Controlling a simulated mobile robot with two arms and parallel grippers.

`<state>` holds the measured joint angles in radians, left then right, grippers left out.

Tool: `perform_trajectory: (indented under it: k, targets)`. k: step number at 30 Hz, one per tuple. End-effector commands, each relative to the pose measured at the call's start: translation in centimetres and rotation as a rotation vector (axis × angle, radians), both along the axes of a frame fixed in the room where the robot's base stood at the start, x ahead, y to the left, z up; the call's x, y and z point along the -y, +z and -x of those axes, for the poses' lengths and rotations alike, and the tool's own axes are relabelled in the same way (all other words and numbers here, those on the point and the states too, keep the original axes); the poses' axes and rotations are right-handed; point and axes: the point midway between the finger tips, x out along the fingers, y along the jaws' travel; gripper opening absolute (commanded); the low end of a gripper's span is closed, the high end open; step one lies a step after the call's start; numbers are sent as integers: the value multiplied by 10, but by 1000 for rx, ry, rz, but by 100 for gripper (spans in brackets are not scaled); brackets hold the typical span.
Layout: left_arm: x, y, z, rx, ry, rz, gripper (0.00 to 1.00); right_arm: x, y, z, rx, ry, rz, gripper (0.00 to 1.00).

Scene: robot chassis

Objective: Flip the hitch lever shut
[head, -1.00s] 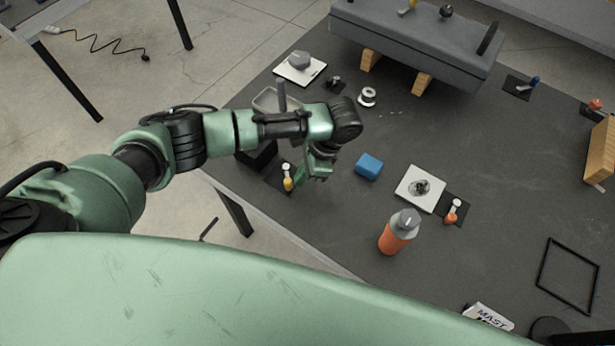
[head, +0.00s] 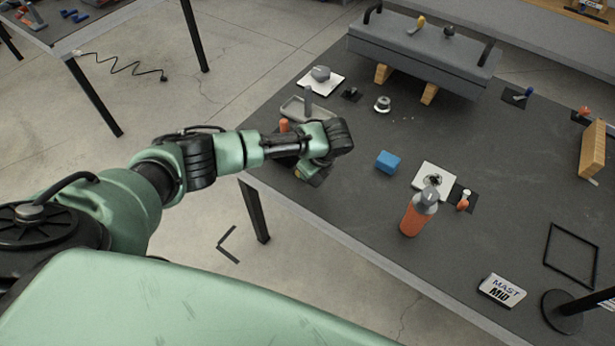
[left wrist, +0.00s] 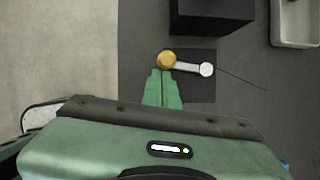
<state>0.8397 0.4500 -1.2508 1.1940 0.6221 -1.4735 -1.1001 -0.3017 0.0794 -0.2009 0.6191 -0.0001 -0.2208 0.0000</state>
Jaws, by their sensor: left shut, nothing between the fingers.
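A lever with an amber knob (left wrist: 166,60) and a silver arm running right to a round white end (left wrist: 207,69) lies on a dark square plate (left wrist: 200,92) in the left wrist view. I see no label naming it as the hitch lever. My left gripper (left wrist: 162,76) is shut and empty, its green fingertips right beside the knob; I cannot tell whether they touch it. In the head view my left gripper (head: 316,178) is low at the table's near left edge, and the arm mostly hides this lever. My right gripper is not in view.
A black block (left wrist: 212,8) and a grey tray (left wrist: 292,42) lie beyond the lever. A blue block (head: 387,161), an orange bottle (head: 413,216) and another lever (head: 464,201) stand to the right. The grey chassis block (head: 420,58) is at the back.

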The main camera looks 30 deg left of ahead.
Motion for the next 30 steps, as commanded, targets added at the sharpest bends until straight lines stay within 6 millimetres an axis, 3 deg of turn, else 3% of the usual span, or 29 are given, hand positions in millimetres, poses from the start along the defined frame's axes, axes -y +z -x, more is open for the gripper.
perform_trajectory:
  k: [10, 19, 30]
  targets:
    - [3, -1, -3, 2, 8, 2, 0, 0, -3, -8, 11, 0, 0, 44]
    - [7, -1, -15, 2, 9, 2, 0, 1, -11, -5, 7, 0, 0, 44]
    - [8, 1, -14, 1, 9, 2, 0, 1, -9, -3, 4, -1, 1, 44]
